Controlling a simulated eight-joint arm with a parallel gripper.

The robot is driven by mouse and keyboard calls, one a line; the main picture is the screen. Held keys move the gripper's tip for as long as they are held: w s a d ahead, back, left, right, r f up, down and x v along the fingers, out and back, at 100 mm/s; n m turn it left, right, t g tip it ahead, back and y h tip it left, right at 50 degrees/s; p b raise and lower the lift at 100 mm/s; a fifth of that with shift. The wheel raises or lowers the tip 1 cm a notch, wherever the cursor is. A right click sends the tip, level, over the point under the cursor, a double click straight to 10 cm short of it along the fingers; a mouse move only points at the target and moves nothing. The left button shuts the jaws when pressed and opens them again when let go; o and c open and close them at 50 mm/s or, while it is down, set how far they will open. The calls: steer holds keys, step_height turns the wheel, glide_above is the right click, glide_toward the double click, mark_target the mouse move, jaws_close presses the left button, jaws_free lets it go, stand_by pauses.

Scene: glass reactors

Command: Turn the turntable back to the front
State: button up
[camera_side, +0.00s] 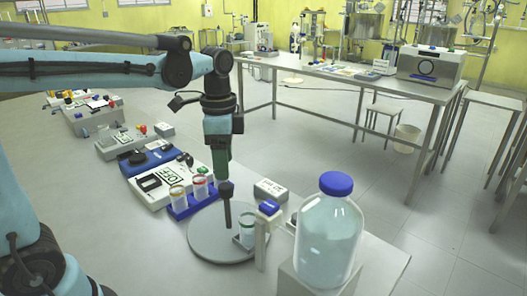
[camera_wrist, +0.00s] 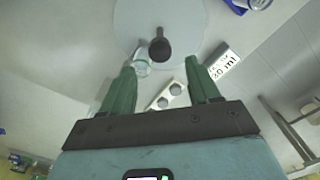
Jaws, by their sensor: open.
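The turntable (camera_side: 208,250) is a flat grey disc on the table; it also shows in the wrist view (camera_wrist: 185,22). A dark upright post with a wider knob (camera_side: 226,190) stands on it and shows in the wrist view (camera_wrist: 159,48). A small clear glass vessel (camera_side: 247,231) is at the disc's right side; in the wrist view it (camera_wrist: 141,66) is partly hidden near the left finger. My gripper (camera_wrist: 160,68) points down with its green fingers apart and nothing between them. In the side view its fingers (camera_side: 222,172) are just above the knob; contact cannot be told.
A large blue-capped bottle (camera_side: 330,245) stands on a block at right. A blue rack (camera_side: 183,211) with jars is left of the disc. A labelled box (camera_side: 270,190) lies behind it. A white post with a blue top (camera_side: 262,240) stands close right. Several devices line the table leftward.

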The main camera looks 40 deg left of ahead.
mark_target(225, 186)
steer(key=shift+f, duration=3.05)
jaws_close()
